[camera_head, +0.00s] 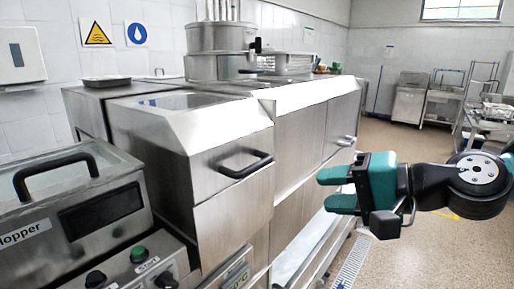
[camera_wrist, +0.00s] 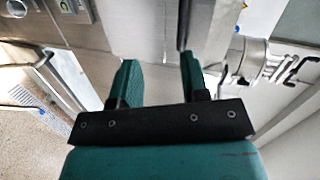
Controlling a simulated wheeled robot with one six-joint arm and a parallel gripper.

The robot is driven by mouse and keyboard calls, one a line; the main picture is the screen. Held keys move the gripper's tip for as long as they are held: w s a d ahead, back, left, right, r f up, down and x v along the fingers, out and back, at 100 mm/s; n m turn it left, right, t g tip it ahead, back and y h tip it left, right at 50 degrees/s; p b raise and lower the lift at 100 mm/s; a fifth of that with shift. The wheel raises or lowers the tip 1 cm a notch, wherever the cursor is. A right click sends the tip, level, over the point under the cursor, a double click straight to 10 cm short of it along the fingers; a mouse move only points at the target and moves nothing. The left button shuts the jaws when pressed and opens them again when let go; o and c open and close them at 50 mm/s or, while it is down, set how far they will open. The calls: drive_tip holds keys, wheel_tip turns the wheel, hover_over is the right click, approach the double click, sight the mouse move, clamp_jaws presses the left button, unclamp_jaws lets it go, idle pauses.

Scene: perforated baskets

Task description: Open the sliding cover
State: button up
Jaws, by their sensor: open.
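A stainless steel front (camera_head: 210,175) with a black bar handle (camera_head: 246,164) is in the middle of the head view. A hopper machine at the left has a clear-topped cover (camera_head: 70,178) with a black arched handle (camera_head: 55,166). I cannot tell for certain which is the sliding cover; both look closed. My gripper (camera_head: 328,190) is open and empty, its teal fingers pointing left, to the right of the steel front and apart from its handle. In the wrist view, the two fingers (camera_wrist: 158,78) are spread before blurred metal surfaces.
A steel counter (camera_head: 312,100) runs back behind the front, with round pots (camera_head: 218,68) on top. A control panel (camera_head: 135,265) with a green button is at the lower left. Open floor (camera_head: 400,150) lies to the right, with racks farther back.

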sight(263, 165)
drive_tip(key=w+a+m+p, duration=0.1)
drive_tip(key=w+a+p, duration=0.2)
drive_tip(key=w+p, duration=0.1)
drive_tip(key=w+a+f+t+p, duration=0.1)
drive_tip(key=w+a+p, duration=0.2)
drive_tip(key=w+a, duration=0.1)
drive_tip(key=w+a+m+t+p, duration=0.1)
drive_tip(key=w+a+p, duration=0.3)
drive_tip(key=shift+w+a+f+m+p, duration=0.15)
drive_tip(key=shift+w+m+p, duration=0.1)
drive_tip(key=shift+m+p, duration=0.05)
drive_tip(key=shift+w+a+f, duration=0.15)
drive_tip(key=shift+w+a, duration=0.1)
drive_tip(key=shift+c, duration=0.4)
clamp_jaws()
